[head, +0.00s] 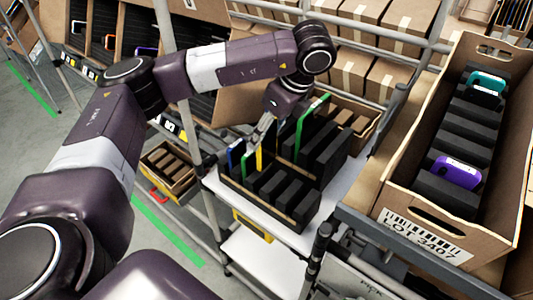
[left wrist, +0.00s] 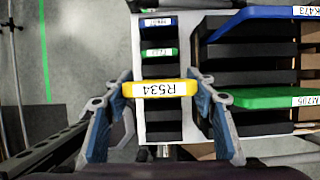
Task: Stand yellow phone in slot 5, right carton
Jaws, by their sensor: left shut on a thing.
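The yellow phone (head: 259,160) stands upright in the black slotted rack on the white shelf. In the left wrist view the yellow phone (left wrist: 160,89) shows its R534 label, with a fingertip at each end. My left gripper (head: 262,132) is shut on it from above; its fingers also show in the left wrist view (left wrist: 160,108). The right carton (head: 420,213), marked LOT 3407, is tilted and has a row of black foam slots. A teal phone (head: 487,82) is in its far part and a purple phone (head: 457,172) in its near part. My right gripper is not in view.
Blue (head: 236,153) and small green (head: 249,163) phones stand close by the yellow one; a taller green phone (head: 307,125) stands to its right. A grey post (head: 318,258) and rail lie between rack and carton. Brown boxes (head: 360,75) fill the back.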

